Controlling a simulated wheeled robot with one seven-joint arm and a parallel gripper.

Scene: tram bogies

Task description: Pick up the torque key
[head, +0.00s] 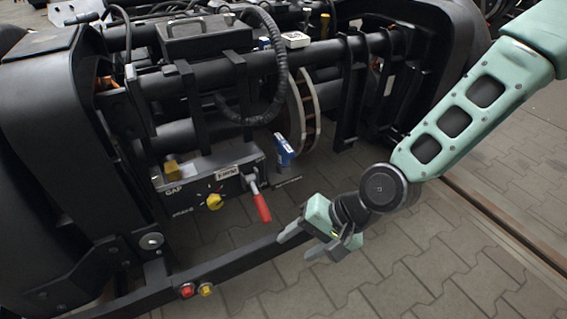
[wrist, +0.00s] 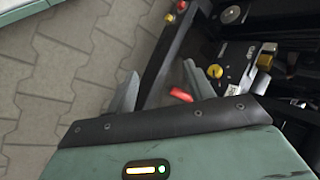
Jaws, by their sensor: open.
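No part is marked as the torque key, and I cannot tell for certain which one it is. A red-handled lever (head: 261,206) hangs at the right end of a grey control box (head: 207,172). A yellow knob (head: 214,202) is on the box's front and a small yellow block (head: 172,170) is on its top left. A blue piece with a pale label (head: 283,151) stands behind the box's right end. My gripper (head: 296,247) is open and empty, below and right of the red handle, apart from it. In the wrist view the red handle (wrist: 181,95) shows near one finger.
A black bar (head: 225,262) runs low in front of the box, with red (head: 187,290) and yellow (head: 205,289) buttons at its left. Black tubes and a ribbed hose (head: 275,75) crowd above. Paved floor (head: 430,260) lies open at right.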

